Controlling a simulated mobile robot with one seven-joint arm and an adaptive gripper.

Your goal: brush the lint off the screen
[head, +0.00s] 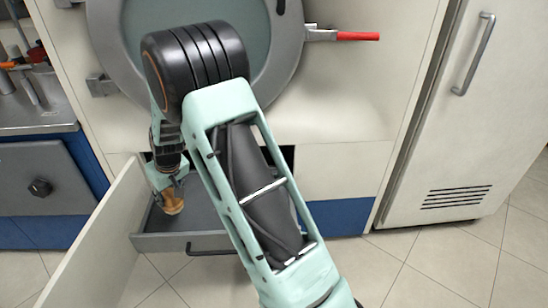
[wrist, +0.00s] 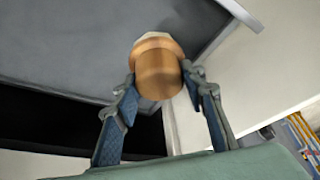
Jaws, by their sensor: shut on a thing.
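My gripper (head: 168,186) is inside the open drawer, low at the left of the head view. It is shut on a wooden brush (head: 173,204), with one finger on each side of its rounded brown body. In the wrist view the brush (wrist: 157,72) shows between the fingertips (wrist: 160,84), with a pale part at its far end. Its bristles cannot be made out clearly.
A large round door (head: 268,60) with a red-handled latch (head: 357,36) is above. A white cabinet (head: 455,130) stands right. Tiled floor is clear at front right.

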